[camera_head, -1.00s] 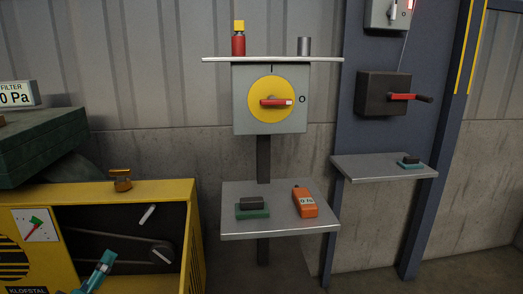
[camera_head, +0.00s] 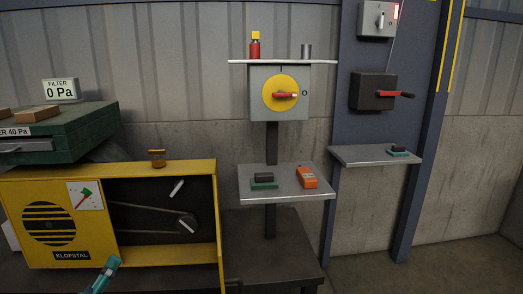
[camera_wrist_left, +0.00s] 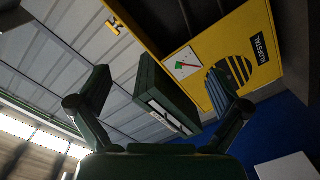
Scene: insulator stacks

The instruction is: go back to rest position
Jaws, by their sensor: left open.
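My left gripper (camera_head: 112,264) shows as a small teal shape at the bottom of the head view, in front of the yellow Klofstal machine (camera_head: 150,264). In the left wrist view my left gripper (camera_wrist_left: 161,74) has its two dark fingers spread wide apart, with nothing between them held. The green box and the yellow machine lie beyond the fingers in that view. My right gripper is not in view.
A green filter unit (camera_head: 70,132) stands at the left. A grey switch box (camera_head: 256,107) with a red handle is above a small shelf (camera_head: 284,195) holding a green-based block (camera_head: 264,182) and an orange meter (camera_head: 306,177). Bare floor (camera_head: 460,262) shows at the lower right.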

